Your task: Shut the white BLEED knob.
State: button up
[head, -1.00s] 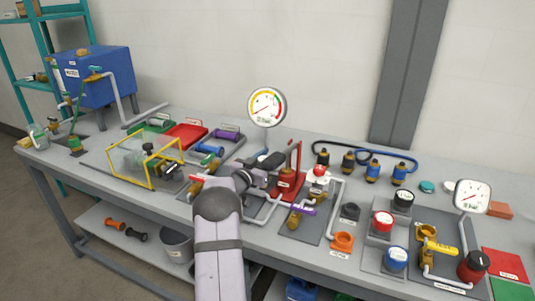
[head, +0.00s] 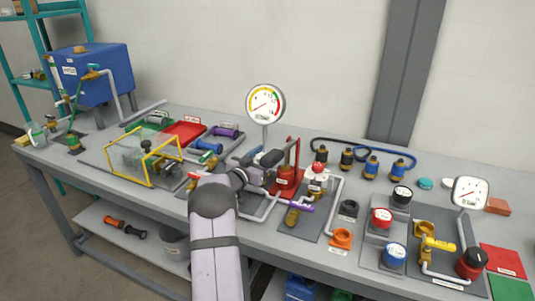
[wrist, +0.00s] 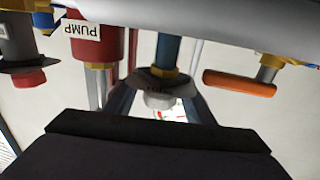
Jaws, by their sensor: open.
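In the wrist view a pale white knob (wrist: 160,98) sits at the centre, beside a dark plate with a brass nut and a blue stem. Its label is too small to read. Dark bars slant on either side of it and look like my fingers; I see no contact. In the head view my gripper (head: 268,161) is open, low over the bench, just left of the red pump (head: 287,176).
The red PUMP body (wrist: 92,55) and an orange handle (wrist: 239,84) flank the knob in the wrist view. A tall gauge (head: 265,103) stands behind my gripper. A purple handle (head: 299,206) and pipes are close at right. A yellow-framed clear guard (head: 145,158) is at left.

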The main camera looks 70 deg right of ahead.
jog(key=a+b, duration=0.1)
jog(key=a, duration=0.5)
jog(key=shift+w+a, duration=0.2)
jog(key=shift+w, duration=0.25)
